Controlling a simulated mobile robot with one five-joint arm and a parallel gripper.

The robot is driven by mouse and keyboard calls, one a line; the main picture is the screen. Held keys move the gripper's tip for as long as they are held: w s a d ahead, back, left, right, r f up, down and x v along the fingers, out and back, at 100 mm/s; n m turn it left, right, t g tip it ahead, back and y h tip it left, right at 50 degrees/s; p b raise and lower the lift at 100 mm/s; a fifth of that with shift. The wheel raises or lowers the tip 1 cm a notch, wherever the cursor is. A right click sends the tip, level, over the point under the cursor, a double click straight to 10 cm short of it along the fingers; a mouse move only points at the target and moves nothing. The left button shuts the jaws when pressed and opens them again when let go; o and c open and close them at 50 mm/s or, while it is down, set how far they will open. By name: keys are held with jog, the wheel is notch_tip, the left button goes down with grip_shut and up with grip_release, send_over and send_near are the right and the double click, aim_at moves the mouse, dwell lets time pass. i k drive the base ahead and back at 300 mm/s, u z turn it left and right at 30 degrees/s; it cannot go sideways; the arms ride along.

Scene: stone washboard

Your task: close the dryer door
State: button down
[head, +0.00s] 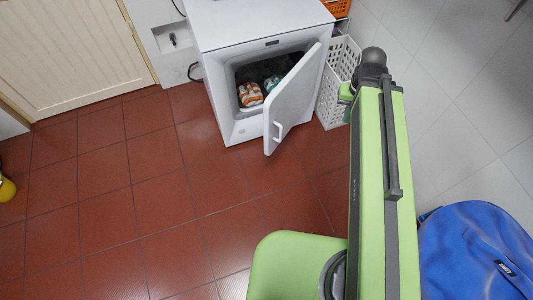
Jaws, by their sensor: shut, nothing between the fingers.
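The white dryer (234,97) stands at the top centre in the head view. Its door (295,97) is hinged on the right and stands wide open, swung out toward me. A white handle (278,131) is on the door near its free lower edge. Inside the dark opening lie an orange-and-white item (250,94) and a teal item (272,82). My green arm rises at the right of the picture, to the right of the door and apart from it.
A white perforated basket (339,82) stands right of the dryer, close to the door, with an orange crate (337,8) behind. A blue bag (475,255) lies lower right. The red tiled floor (170,200) before the dryer is clear.

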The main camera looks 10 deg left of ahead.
aim_at(284, 105)
jog(key=z, duration=0.2)
jog(key=k, duration=0.3)
jog(key=u, duration=1.8)
jog(key=i, duration=0.5)
jog(key=u, duration=0.15)
